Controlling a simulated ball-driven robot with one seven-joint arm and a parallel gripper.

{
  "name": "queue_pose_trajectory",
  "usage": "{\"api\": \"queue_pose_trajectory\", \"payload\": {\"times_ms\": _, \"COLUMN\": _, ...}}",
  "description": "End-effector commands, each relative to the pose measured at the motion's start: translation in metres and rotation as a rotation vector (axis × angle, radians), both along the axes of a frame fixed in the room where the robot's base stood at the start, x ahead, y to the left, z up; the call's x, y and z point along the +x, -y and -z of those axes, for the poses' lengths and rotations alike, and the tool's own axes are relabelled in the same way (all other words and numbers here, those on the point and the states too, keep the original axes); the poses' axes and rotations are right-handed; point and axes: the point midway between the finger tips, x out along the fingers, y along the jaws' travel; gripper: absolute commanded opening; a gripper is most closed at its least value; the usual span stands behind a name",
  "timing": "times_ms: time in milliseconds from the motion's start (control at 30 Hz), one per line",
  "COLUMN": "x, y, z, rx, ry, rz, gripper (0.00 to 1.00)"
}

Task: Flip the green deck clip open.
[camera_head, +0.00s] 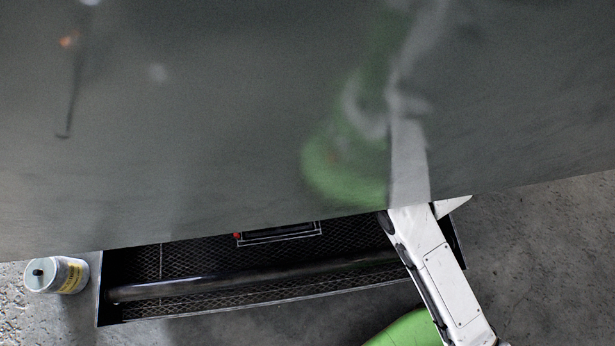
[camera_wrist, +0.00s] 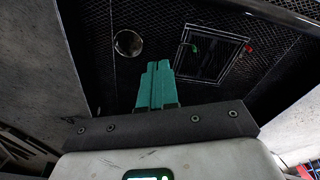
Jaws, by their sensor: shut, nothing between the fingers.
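In the head view a large grey reflective panel hides the clip and my gripper.
The dark mesh enclosure (camera_head: 205,258) has a metal bar (camera_head: 250,280) along its near side. A red clip (camera_wrist: 249,48) sits at the frame's right edge. A round hole or ring (camera_wrist: 128,43) lies left of the fingers. A can (camera_head: 56,275) stands on the floor at left.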

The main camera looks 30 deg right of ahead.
Motion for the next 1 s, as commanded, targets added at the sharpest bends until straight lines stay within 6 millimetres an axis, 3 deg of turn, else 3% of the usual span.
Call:
{"api": "queue_pose_trajectory", "payload": {"times_ms": 167, "x": 0.003, "y": 0.000, "z": 0.007, "rx": 0.006, "ry": -0.001, "rz": -0.005, "gripper": 0.00}}
{"api": "queue_pose_trajectory", "payload": {"times_ms": 267, "x": 0.013, "y": -0.003, "z": 0.032, "rx": 0.028, "ry": -0.008, "rz": -0.035, "gripper": 0.00}}
{"api": "queue_pose_trajectory", "payload": {"times_ms": 367, "x": 0.033, "y": -0.006, "z": 0.075, "rx": 0.074, "ry": -0.018, "rz": -0.093, "gripper": 0.00}}
{"api": "queue_pose_trajectory", "payload": {"times_ms": 500, "x": 0.072, "y": -0.011, "z": 0.147, "rx": 0.167, "ry": -0.024, "rz": -0.208, "gripper": 0.00}}
{"api": "queue_pose_trajectory", "payload": {"times_ms": 700, "x": 0.131, "y": -0.011, "z": 0.232, "rx": 0.309, "ry": 0.004, "rz": -0.376, "gripper": 0.00}}
{"api": "queue_pose_trajectory", "payload": {"times_ms": 900, "x": 0.187, "y": -0.002, "z": 0.298, "rx": 0.440, "ry": 0.077, "rz": -0.530, "gripper": 0.00}}
{"api": "queue_pose_trajectory", "payload": {"times_ms": 1000, "x": 0.210, "y": 0.005, "z": 0.319, "rx": 0.493, "ry": 0.120, "rz": -0.591, "gripper": 0.00}}
